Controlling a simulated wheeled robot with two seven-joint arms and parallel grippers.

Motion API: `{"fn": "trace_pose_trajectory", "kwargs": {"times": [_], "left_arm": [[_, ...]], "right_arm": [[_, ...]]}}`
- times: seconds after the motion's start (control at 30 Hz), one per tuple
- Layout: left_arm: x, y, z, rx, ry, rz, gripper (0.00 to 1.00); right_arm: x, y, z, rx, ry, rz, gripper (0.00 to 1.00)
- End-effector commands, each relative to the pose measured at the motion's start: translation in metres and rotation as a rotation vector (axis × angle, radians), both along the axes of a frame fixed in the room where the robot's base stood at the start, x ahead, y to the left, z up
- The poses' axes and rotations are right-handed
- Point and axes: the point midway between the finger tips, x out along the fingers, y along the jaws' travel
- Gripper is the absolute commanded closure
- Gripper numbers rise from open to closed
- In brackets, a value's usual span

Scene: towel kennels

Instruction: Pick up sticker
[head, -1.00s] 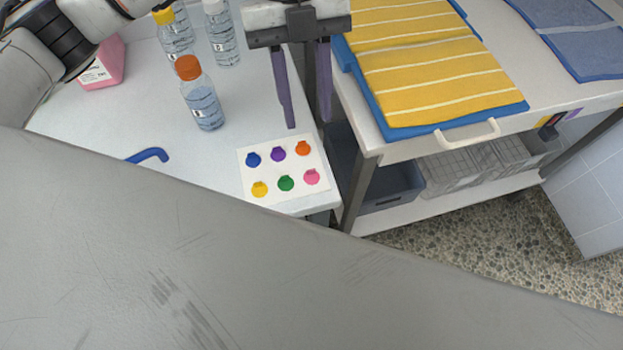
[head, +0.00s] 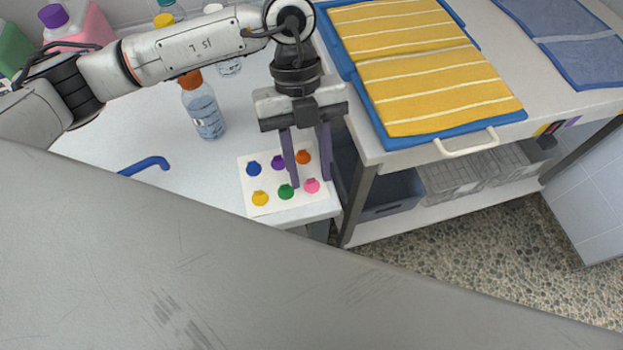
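A white sticker sheet (head: 270,207) lies on the white table (head: 215,165) near its right front corner. It bears a blue sticker (head: 254,169), a purple sticker (head: 278,162), an orange sticker (head: 304,157), a yellow sticker (head: 260,198), a green sticker (head: 286,192) and a pink sticker (head: 312,186). My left gripper (head: 310,183) is open over the sheet's right half, its two purple fingers pointing down. The fingertips appear near the green and pink stickers. I cannot tell whether they touch the sheet. My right gripper is not in view.
A bottle with an orange cap (head: 206,112) stands left of the gripper, with other bottles behind. A blue hooked object (head: 145,166) lies at left. A cart (head: 425,152) holding a folded yellow striped towel (head: 440,90) stands close at right. A grey surface (head: 200,260) fills the foreground.

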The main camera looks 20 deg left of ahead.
Motion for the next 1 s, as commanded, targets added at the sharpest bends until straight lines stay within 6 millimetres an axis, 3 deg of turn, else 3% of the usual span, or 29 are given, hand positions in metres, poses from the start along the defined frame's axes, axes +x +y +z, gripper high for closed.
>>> {"fn": "trace_pose_trajectory", "kwargs": {"times": [0.07, 0.23, 0.27, 0.67, 1.0], "left_arm": [[0.000, 0.000, 0.000, 0.000, 0.000, 0.000, 0.68], [0.000, 0.000, 0.000, 0.000, 0.000, 0.000, 0.97], [0.000, 0.000, 0.000, 0.000, 0.000, 0.000, 0.98], [0.000, 0.000, 0.004, -0.001, -0.001, 0.000, 0.99], [0.001, 0.000, 0.065, -0.001, -0.003, -0.001, 0.99]], "right_arm": [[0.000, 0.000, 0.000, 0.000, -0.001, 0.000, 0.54], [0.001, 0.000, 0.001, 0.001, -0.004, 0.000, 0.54], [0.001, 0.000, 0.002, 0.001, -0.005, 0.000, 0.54], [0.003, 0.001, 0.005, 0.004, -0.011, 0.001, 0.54], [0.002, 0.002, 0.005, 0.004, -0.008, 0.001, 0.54]]}}
